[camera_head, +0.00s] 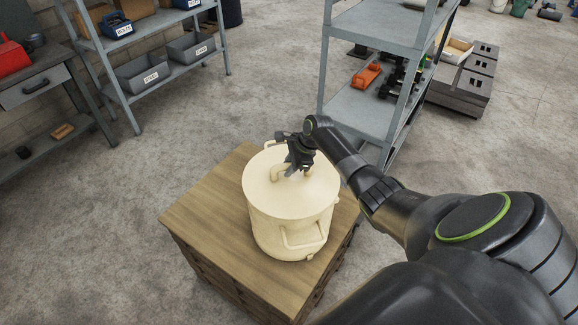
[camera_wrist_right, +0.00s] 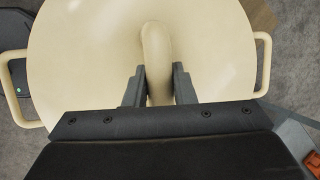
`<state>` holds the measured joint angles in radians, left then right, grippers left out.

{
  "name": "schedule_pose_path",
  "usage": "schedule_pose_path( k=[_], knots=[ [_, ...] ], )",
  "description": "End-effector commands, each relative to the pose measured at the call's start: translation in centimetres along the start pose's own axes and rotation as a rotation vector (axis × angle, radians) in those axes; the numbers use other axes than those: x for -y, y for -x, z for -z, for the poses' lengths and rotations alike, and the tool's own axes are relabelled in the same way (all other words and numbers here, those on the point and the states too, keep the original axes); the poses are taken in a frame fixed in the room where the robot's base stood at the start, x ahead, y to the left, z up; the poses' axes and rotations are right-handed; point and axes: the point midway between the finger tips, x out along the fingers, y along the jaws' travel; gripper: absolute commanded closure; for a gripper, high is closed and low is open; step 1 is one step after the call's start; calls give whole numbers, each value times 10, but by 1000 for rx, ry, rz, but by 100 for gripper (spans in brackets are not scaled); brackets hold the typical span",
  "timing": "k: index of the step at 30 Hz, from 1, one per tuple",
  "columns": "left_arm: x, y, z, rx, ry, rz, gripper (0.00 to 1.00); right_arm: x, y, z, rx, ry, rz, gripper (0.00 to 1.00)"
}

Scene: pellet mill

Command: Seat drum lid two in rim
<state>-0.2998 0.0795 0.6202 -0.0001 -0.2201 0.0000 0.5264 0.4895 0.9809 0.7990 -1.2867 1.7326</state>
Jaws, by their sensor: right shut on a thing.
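A cream drum (camera_head: 290,232) with side handles stands upright on a wooden crate-like stand. Its round cream lid (camera_head: 262,190) lies over the top of the drum. I cannot tell whether the lid sits fully down in the rim. My right gripper (camera_head: 294,170) is over the lid and shut on its raised handle (camera_head: 279,174). In the right wrist view the gripper's fingers (camera_wrist_right: 160,85) stand on both sides of the lid handle (camera_wrist_right: 157,50), and the lid (camera_wrist_right: 90,60) fills most of the picture. My left gripper is not in view.
The wooden stand (camera_head: 204,215) has bare top to the left of the drum. A grey metal shelf (camera_head: 368,112) stands close behind my right arm. Another shelf with grey bins (camera_head: 145,75) and a workbench (camera_head: 40,82) are at the back left. Open concrete floor surrounds the stand.

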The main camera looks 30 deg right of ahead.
Motion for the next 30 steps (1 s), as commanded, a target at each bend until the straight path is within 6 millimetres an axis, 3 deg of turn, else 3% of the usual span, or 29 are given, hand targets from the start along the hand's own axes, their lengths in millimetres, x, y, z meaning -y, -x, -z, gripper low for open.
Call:
schedule_pose_path(
  k=[30],
  knots=[
    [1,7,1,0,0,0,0,1,-6,2,2,3,6,100]
  ],
)
